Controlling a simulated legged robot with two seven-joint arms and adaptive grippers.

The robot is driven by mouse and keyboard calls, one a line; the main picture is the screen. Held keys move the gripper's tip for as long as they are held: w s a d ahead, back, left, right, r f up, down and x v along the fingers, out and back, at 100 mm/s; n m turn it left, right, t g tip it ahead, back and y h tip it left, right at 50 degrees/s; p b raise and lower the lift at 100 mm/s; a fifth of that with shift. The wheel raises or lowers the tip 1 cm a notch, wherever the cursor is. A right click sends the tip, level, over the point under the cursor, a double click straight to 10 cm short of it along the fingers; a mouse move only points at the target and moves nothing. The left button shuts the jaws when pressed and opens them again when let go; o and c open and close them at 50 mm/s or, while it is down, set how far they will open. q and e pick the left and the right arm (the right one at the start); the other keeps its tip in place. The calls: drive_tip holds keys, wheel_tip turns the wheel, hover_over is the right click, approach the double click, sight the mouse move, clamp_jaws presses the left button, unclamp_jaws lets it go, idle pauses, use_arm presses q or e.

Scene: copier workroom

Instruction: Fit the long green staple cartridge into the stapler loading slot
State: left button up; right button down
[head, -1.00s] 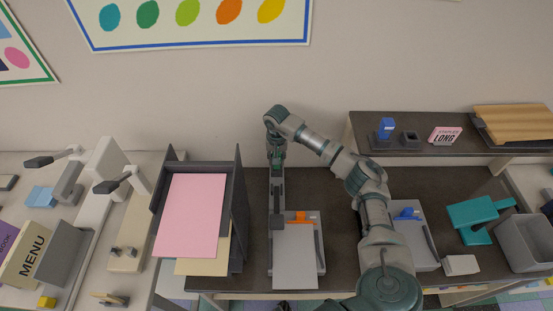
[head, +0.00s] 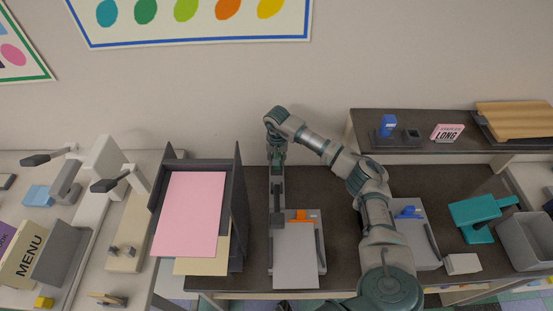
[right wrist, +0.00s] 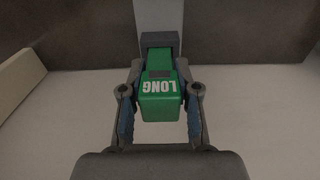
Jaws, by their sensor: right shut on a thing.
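The green staple cartridge (right wrist: 160,100), marked LONG, is between the blue-padded fingers of my right gripper (right wrist: 159,122), which is shut on it. In the right wrist view its far end meets a dark grey block (right wrist: 159,41) on a light grey bar; I cannot tell whether it is inside the slot. In the head view my right gripper (head: 277,160) points down over the back of the long grey stapler (head: 277,190). The cartridge is mostly hidden there. My left gripper is not in view.
A black tray rack with pink paper (head: 190,215) stands close left of the stapler. A teal punch (head: 475,212) stands at right.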

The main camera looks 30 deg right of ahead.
drive_tip(key=shift+f+b, duration=0.7)
drive_tip(key=shift+f, duration=0.45)
drive_tip(key=c, duration=0.8)
unclamp_jaws()
drive_tip(key=shift+o, duration=0.2)
wheel_tip(320, 180, up, 12)
drive_tip(key=shift+f, duration=0.15)
